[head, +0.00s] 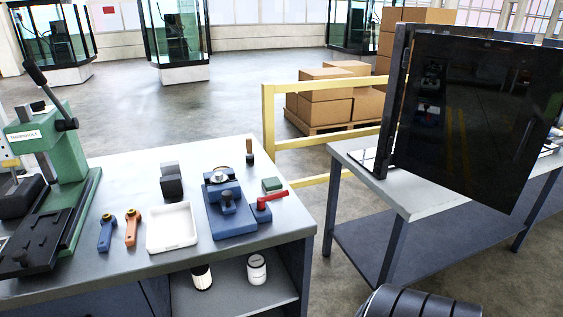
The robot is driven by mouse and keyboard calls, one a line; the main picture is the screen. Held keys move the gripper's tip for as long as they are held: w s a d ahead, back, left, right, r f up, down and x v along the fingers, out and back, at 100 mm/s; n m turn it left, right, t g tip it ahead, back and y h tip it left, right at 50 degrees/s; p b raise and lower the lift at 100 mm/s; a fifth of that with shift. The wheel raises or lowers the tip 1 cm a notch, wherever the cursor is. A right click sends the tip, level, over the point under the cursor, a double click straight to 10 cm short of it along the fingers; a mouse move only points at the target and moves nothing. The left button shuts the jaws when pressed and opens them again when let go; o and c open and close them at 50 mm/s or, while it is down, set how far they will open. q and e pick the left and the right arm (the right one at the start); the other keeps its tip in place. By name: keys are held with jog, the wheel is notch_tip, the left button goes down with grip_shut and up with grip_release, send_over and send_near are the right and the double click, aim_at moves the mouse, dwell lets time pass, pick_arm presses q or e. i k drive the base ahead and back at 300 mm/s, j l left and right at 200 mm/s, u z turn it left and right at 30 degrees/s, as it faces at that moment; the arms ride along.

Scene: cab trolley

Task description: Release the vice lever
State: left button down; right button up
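The blue vice (232,215) stands on the grey workbench near its right end. A lever with a red handle (272,199) sits at the vice's right side, its handle pointing right and slightly up. A dark block or knob (227,199) is on top of the vice, and a round metal piece (219,175) lies at its back. Whether the lever is clamped tight cannot be told. Neither of my grippers is in view.
A white tray (171,228), orange tool (132,227), blue tool (106,232), dark block (171,182) and green block (271,184) are near the vice. A green press (62,150) stands left. A yellow rail (268,125) is behind; a dark-doored cabinet (470,110) stands right.

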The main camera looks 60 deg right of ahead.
aim_at(260, 201)
jog(key=j+z, duration=0.1)
jog(key=z, duration=1.5)
jog(key=k+l, duration=0.05)
jog(key=l, duration=0.05)
